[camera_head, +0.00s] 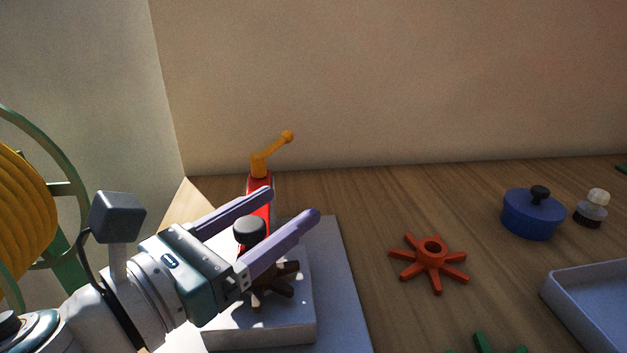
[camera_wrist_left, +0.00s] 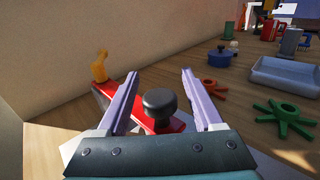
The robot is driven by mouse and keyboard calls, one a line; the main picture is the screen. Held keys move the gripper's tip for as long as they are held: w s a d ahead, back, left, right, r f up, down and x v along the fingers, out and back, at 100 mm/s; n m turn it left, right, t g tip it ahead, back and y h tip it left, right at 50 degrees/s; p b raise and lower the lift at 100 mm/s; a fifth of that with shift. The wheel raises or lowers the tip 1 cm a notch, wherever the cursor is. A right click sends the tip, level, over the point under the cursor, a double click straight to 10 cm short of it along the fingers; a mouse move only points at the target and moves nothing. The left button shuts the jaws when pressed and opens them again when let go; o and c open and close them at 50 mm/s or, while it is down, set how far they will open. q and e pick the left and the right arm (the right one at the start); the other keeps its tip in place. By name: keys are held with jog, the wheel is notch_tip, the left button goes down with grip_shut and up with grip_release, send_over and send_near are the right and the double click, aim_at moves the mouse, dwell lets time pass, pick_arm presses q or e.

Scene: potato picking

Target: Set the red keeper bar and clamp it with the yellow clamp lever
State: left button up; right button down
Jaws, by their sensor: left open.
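The red keeper bar (camera_head: 262,205) lies over the pale block (camera_head: 262,332) and runs away toward the wall. It also shows in the left wrist view (camera_wrist_left: 167,126), with a dark round knob (camera_wrist_left: 159,103) on its near part. The yellow clamp lever (camera_head: 268,155) stands at the bar's far end, its handle slanting up to the right; it also shows in the left wrist view (camera_wrist_left: 99,68). My left gripper (camera_head: 294,200) is open, its purple fingers on either side of the bar and knob, with no clear grip. Part of the bar is hidden behind the fingers. My right gripper is not in view.
An orange-red spoked wheel (camera_head: 432,254) lies right of the grey base plate (camera_head: 345,290). A yellow spool (camera_head: 22,210) stands left. The wall closes off the back.

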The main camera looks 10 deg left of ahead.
pick_arm(q)
grip_shut()
dwell(0.3)
dwell(1.0)
